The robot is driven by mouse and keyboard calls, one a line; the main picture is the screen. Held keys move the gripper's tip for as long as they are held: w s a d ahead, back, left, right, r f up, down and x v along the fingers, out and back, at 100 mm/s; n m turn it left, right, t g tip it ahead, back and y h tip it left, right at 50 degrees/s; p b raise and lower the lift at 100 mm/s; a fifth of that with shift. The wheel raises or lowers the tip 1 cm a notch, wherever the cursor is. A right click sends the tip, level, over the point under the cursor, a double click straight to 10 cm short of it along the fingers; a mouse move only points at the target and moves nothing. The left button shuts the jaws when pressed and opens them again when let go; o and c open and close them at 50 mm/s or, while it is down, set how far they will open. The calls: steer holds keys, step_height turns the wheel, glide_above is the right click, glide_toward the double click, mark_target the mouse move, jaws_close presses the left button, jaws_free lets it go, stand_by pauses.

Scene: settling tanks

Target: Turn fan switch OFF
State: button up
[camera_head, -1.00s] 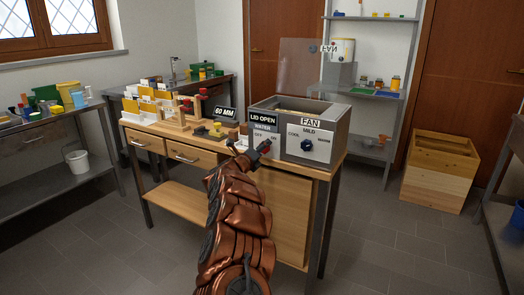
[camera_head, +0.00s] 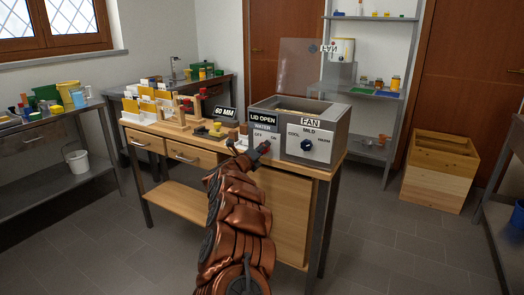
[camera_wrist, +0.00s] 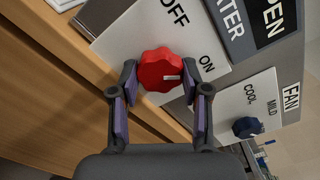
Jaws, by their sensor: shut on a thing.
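The fan switch is a dark blue knob (camera_head: 307,145) on a white plate marked COOL, MILD and WARM, under a FAN label on the grey box. It also shows in the wrist view (camera_wrist: 246,127), right of my gripper and apart from it. My gripper (camera_head: 262,148) is at the neighbouring WATER plate. In the wrist view, my gripper (camera_wrist: 159,75) is shut on a red knob (camera_wrist: 158,66), one finger on each side. That plate reads OFF and ON, and the knob's white mark points to the ON side. The fan knob's exact setting is too small to tell.
The grey box (camera_head: 341,128) has a raised clear lid (camera_head: 300,62) and a LID OPEN sign. A 60 MM sign (camera_head: 224,112), small blocks and a rack (camera_head: 180,113) stand left on the wooden bench. A wooden crate (camera_head: 438,180) is at right. Floor in front is clear.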

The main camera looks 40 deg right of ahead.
steer(key=shift+n+p, duration=4.35)
steer(key=shift+n, duration=2.45)
steer(key=o, duration=1.1)
steer(key=shift+o, duration=0.2)
steer(key=shift+a, duration=0.1)
steer(key=v, duration=1.1)
steer(key=shift+a, duration=0.4)
